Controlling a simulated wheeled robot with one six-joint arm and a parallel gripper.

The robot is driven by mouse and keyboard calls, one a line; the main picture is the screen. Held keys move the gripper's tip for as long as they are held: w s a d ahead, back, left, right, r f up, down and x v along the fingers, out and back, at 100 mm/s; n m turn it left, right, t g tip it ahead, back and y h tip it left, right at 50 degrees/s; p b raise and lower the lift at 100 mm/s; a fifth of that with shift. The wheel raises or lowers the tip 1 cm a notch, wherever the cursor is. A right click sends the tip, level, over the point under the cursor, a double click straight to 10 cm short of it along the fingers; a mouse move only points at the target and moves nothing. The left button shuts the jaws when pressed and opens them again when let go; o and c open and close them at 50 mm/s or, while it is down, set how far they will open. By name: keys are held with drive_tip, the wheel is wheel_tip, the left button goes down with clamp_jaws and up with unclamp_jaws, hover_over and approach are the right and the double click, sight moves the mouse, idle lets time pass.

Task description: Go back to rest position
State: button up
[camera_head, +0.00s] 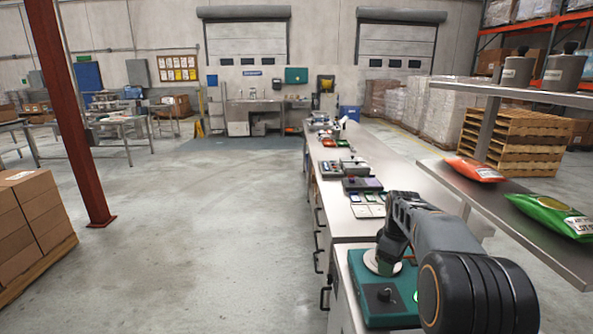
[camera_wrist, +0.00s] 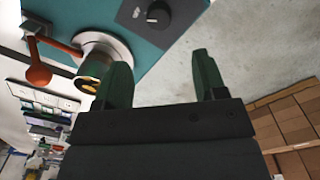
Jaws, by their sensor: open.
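My gripper (camera_wrist: 162,75) is open in the wrist view, its two dark green fingers wide apart with nothing between them but grey floor behind. Its left finger shows beside a brass-coloured cylinder (camera_wrist: 91,78) on a round metal fitting of a teal device. I cannot tell whether they touch. In the head view my arm reaches over that teal device (camera_head: 363,305) at the near end of the steel counter, and the gripper's tips are mostly hidden by the arm.
The teal device has a black knob (camera_wrist: 152,14), and an orange-red lever (camera_wrist: 38,72) shows nearby. A steel shelf (camera_head: 480,205) at right holds an orange bag (camera_head: 474,169) and a green bag (camera_head: 552,216). Floor left of the counter is clear.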

drive_tip(key=s+a+m+t, duration=0.1)
drive_tip(key=s+a+m, duration=0.2)
drive_tip(key=s, duration=0.4)
drive_tip(key=s+a+m+t, duration=0.1)
drive_tip(key=s+a+m, duration=0.2)
drive_tip(key=s, duration=0.5)
drive_tip(key=s+a+r+m+t, duration=0.1)
drive_tip(key=s+a+m, duration=0.2)
drive_tip(key=s+a, duration=0.2)
drive_tip(key=shift+s+t, duration=0.4)
drive_tip(key=shift+s, duration=1.25)
